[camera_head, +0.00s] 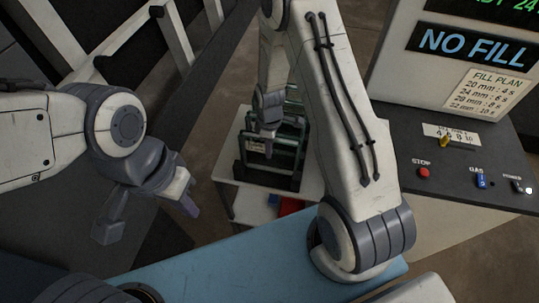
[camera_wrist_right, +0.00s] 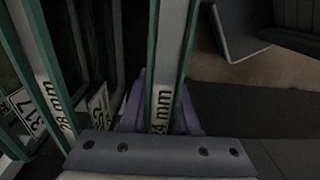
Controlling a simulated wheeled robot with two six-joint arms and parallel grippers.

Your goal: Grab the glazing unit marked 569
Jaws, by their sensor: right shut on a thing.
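My right gripper (camera_head: 269,147) reaches down to a dark rack (camera_head: 270,178) of upright glazing units with green glass edges. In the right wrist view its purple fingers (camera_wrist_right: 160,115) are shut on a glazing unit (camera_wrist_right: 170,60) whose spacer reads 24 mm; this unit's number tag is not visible. To its left stands a unit (camera_wrist_right: 45,80) labelled 28 mm. A tag reading 317 (camera_wrist_right: 27,112) hangs further left, and another tag (camera_wrist_right: 98,108) is partly hidden. I cannot read 569 anywhere. My left gripper (camera_head: 150,217) is open and empty at the left.
The rack stands on a white cart (camera_head: 228,165) with red and blue items on its lower shelf. A blue surface (camera_head: 230,265) lies in front. A control panel (camera_head: 455,165) with a screen reading NO FILL (camera_head: 472,46) stands at the right. Dark metal framing is at the upper left.

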